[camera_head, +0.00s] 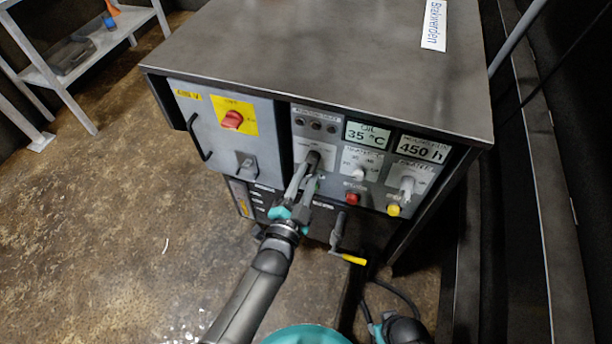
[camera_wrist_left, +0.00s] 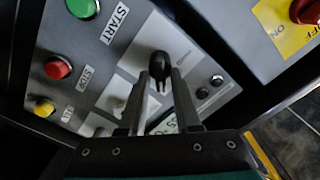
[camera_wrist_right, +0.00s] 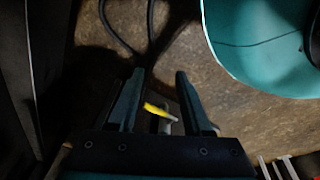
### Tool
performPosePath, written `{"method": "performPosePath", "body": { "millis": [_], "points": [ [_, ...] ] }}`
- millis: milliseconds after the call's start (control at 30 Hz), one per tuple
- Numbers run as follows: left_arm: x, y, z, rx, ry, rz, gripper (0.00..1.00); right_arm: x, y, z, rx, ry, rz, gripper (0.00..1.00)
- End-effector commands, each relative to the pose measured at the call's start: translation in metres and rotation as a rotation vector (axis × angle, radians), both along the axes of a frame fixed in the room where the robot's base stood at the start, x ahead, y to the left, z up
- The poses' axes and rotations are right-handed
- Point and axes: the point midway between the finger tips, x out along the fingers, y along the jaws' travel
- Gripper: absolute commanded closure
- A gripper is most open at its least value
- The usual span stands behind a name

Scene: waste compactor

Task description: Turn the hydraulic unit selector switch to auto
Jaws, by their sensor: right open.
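The selector switch with the black knob (camera_wrist_left: 160,66) is on the light panel below a row of small round indicators. In the head view this knob (camera_head: 313,158) is partly hidden by my left gripper (camera_head: 306,175). In the left wrist view the left gripper's fingers (camera_wrist_left: 161,76) are drawn in on both sides of the knob, which points toward the gripper. The switch's position labels are too small or covered to read. My right gripper (camera_wrist_right: 160,72) is open and empty, low in front of the cabinet.
The cabinet (camera_head: 330,60) also carries a red rotary switch (camera_head: 232,119), two pale selectors (camera_head: 359,173), a red button (camera_head: 352,198) and a yellow button (camera_head: 393,210). A crank with a yellow handle (camera_head: 353,259) sticks out below. A shelf (camera_head: 100,45) stands at the left.

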Motion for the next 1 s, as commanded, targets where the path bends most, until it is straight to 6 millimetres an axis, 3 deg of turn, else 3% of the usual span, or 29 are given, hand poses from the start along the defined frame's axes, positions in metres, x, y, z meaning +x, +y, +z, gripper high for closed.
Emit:
{"method": "performPosePath", "body": {
  "millis": [100, 467, 667, 1000],
  "points": [
    [0.0, 0.0, 0.0, -0.001, 0.0, 0.0, 0.54, 0.0, 0.0, 0.0, 0.0, 0.0, 0.0, 0.5],
    [-0.004, 0.002, 0.0, -0.002, 0.001, 0.001, 0.54, 0.001, 0.0, 0.002, 0.001, -0.005, 0.0, 0.5],
    [-0.023, 0.008, 0.001, -0.001, 0.003, 0.001, 0.54, -0.009, -0.009, -0.008, -0.009, -0.002, 0.002, 0.5],
    [-0.076, 0.025, 0.002, -0.001, 0.003, 0.001, 0.54, -0.037, -0.029, -0.02, -0.026, 0.003, 0.002, 0.5]
  ]
}}
